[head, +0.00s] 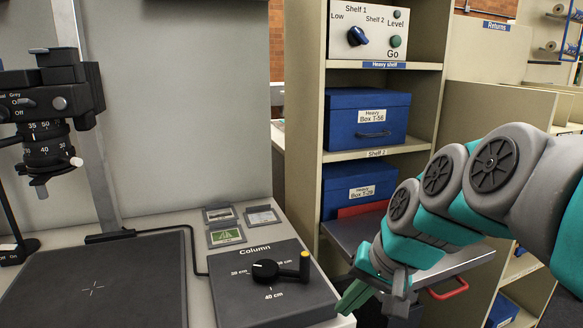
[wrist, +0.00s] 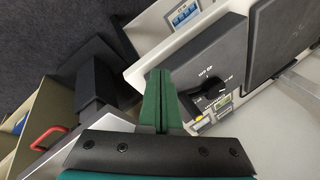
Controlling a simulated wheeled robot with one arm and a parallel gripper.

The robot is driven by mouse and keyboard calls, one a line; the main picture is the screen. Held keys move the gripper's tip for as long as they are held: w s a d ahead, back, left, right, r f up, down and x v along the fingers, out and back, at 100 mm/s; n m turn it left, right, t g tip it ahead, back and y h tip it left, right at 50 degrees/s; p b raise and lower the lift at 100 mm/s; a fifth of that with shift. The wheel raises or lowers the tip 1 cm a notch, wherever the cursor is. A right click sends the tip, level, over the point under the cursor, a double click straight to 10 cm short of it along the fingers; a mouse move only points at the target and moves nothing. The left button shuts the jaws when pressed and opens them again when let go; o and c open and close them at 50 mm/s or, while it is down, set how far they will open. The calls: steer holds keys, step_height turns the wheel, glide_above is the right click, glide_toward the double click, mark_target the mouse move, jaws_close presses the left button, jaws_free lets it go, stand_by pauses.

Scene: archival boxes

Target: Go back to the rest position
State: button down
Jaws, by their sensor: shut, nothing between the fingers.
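My gripper (head: 354,297) is shut and empty, its green fingers together. In the head view it hangs at the lower middle right, just beyond the right edge of the Column control panel (head: 255,293). In the wrist view the closed fingers of my gripper (wrist: 157,100) point toward the same panel (wrist: 208,78). My grey and teal arm reaches in from the right and hides part of the shelves and the metal tray. I cannot tell whether the fingertips touch the panel's edge.
Blue Box T-56 (head: 367,120) and blue Box T-28 (head: 352,184) stand on the shelf unit at the right. A metal tray with a red handle (head: 449,290) juts out below my arm. A camera stand (head: 50,118) and dark baseboard (head: 110,285) are at the left.

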steer(key=s+d+f+n+g+h, duration=0.1)
steer(key=s+d+f+g+h, duration=0.1)
steer(key=s+f, duration=0.4)
steer(key=s+d+f+n+g+h, duration=0.2)
steer(key=s+f, duration=0.4)
steer(key=s, duration=0.8)
steer(key=shift+d+f+g, duration=0.4)
steer(key=shift+d, duration=0.5)
steer(key=shift+w, duration=0.1)
stand_by(1.9)
